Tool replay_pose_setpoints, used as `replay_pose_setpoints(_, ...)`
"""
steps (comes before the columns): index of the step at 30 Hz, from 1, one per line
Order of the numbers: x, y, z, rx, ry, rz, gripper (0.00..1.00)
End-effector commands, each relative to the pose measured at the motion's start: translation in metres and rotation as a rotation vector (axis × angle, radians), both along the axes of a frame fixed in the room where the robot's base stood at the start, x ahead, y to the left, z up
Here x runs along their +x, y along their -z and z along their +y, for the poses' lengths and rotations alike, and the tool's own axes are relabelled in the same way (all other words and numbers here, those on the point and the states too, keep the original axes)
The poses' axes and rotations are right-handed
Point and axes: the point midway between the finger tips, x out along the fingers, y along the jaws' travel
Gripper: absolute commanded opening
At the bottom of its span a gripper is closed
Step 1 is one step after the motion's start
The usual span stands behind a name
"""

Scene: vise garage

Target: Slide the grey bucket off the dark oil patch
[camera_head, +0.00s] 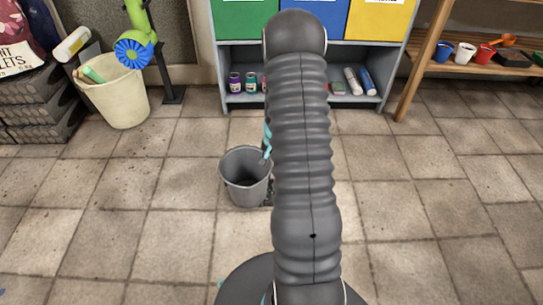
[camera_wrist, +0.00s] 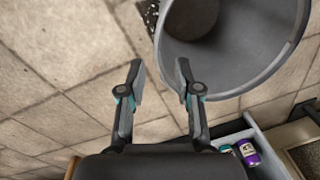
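The grey bucket (camera_head: 245,193) stands upright on the tiled floor, left of my arm in the head view. In the wrist view the bucket (camera_wrist: 245,65) fills the upper right, with its open mouth facing the camera. Part of the dark oil patch (camera_wrist: 151,14) shows beside the bucket's rim; the rest is hidden. My gripper (camera_wrist: 159,65) is open at the bucket's near edge. One finger overlaps the rim in the picture, and the other is over bare floor. I cannot tell whether either touches. In the head view a fingertip shows at the bucket's right rim.
A shelf unit (camera_head: 242,102) with colored bins and small cans stands behind the bucket. A cream bin (camera_head: 122,98) stands at the back left beside stacked dark items (camera_head: 38,100). A wooden shelf (camera_head: 440,72) is at the right. The floor around the bucket is otherwise clear.

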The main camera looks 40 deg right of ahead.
Motion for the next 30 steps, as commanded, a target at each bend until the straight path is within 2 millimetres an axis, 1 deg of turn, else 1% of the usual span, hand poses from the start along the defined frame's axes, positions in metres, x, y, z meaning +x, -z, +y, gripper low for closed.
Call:
replay_pose_setpoints(1,0.0,0.011,0.001,0.002,0.0,0.003,0.33)
replay_pose_setpoints(6,0.003,0.039,0.003,0.002,0.0,0.003,0.33)
replay_pose_setpoints(9,0.004,0.054,0.004,0.001,0.001,0.001,0.33)
replay_pose_setpoints(13,0.006,0.068,0.005,0.001,0.0,0.001,0.33)
replay_pose_setpoints(19,0.007,0.079,0.005,0.0,0.0,0.0,0.33)
replay_pose_setpoints(28,0.007,0.079,0.005,-0.001,0.0,-0.001,0.33)
replay_pose_setpoints(29,0.007,0.079,0.005,-0.001,0.0,-0.001,0.31)
replay_pose_setpoints(30,0.007,0.079,0.005,-0.001,0.0,-0.001,0.21)
